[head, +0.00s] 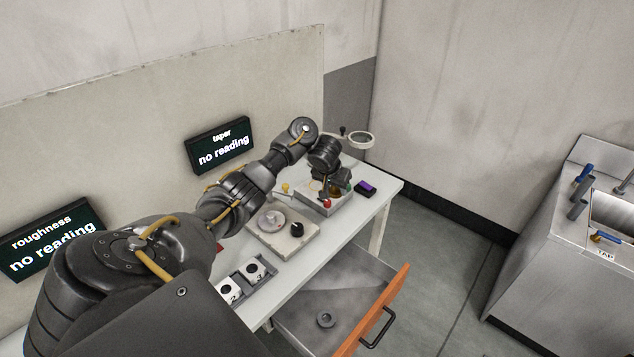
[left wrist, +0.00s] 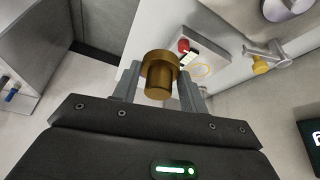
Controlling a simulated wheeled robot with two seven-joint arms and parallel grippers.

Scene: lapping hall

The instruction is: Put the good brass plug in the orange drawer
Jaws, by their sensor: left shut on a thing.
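My left gripper (head: 332,184) is over the far end of the white bench, close above a device there. In the left wrist view, its two grey fingers are shut on a brass plug (left wrist: 159,76), which has a wide collar and a narrower cylindrical end. Nothing shown tells whether this is the good plug. In the head view the plug is mostly hidden by the gripper. The orange drawer (head: 376,309) under the bench is pulled open. My right gripper is not in view.
The bench (head: 222,266) bears a dial device (head: 280,228), a tray with numbered white blocks (head: 254,271) and a purple-topped black box (head: 365,188). The taper (head: 221,145) and roughness (head: 53,239) displays read "no reading". A metal sink (head: 564,243) stands at right.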

